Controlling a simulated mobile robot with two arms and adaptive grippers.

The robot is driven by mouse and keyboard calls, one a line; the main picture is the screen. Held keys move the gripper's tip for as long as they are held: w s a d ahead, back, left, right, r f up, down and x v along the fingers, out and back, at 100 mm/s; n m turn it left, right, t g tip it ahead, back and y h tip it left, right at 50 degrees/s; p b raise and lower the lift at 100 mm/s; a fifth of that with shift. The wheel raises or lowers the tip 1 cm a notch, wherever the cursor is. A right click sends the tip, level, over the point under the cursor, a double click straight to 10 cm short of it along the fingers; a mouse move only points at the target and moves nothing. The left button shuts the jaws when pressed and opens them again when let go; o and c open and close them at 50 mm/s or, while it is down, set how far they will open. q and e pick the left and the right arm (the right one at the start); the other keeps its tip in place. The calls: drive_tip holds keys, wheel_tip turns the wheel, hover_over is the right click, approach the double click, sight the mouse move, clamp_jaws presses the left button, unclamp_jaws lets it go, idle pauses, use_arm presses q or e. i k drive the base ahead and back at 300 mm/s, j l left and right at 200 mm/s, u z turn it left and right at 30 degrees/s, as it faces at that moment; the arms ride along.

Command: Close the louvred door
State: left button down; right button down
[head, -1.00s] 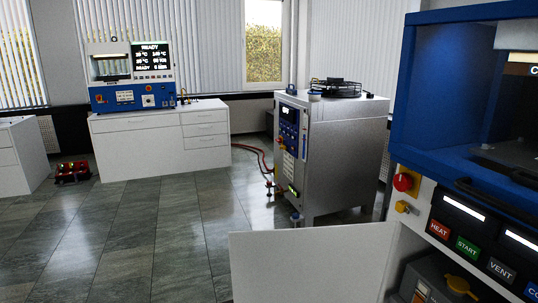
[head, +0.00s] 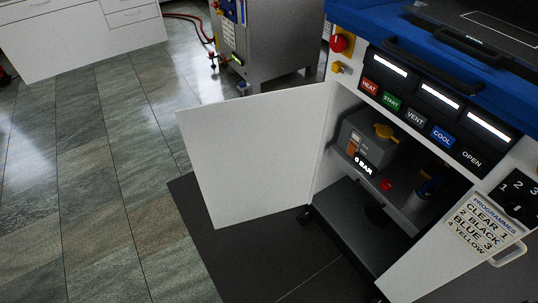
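A plain white door (head: 250,155) hangs open at the left side of the blue and white press's lower cabinet, swung out to the left. Its visible face shows no louvres, so I cannot tell whether it is the louvred one. The cabinet's inside (head: 365,205) is exposed, with a grey unit (head: 365,140) with a yellow knob and a "0 BAR" display. A second white panel (head: 440,262) with a handle (head: 508,254) is at the lower right; I cannot tell if it is a door. Neither of my grippers shows.
A dark mat (head: 235,260) lies on the floor under the open door. Tiled floor (head: 90,200) to the left is clear. A steel cabinet (head: 270,50) stands behind the door, with red hoses beside it. Buttons line the press front above the opening.

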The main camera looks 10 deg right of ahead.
sight(251, 157)
drive_tip(key=i+j+z, duration=0.1)
drive_tip(key=z, duration=0.4)
drive_tip(key=j+z, duration=0.15)
drive_tip(key=z, duration=0.35)
drive_tip(key=i+j+z, duration=0.1)
drive_tip(key=z, duration=0.4)
drive_tip(key=j+z, duration=0.3)
drive_tip(key=z, duration=0.2)
drive_tip(key=j+z, duration=0.15)
drive_tip(key=j, duration=0.25)
drive_tip(key=k+j+z, duration=0.2)
drive_tip(key=j, duration=0.2)
drive_tip(key=j+z, duration=0.15)
drive_tip(key=j, duration=0.3)
drive_tip(key=k+j+z, duration=0.15)
drive_tip(key=j, duration=0.2)
drive_tip(key=k+j+z, duration=0.2)
drive_tip(key=j, duration=0.2)
drive_tip(key=j+z, duration=0.15)
drive_tip(key=j, duration=0.25)
drive_tip(key=k+j+z, duration=0.15)
drive_tip(key=k+j, duration=0.05)
drive_tip(key=j, duration=0.1)
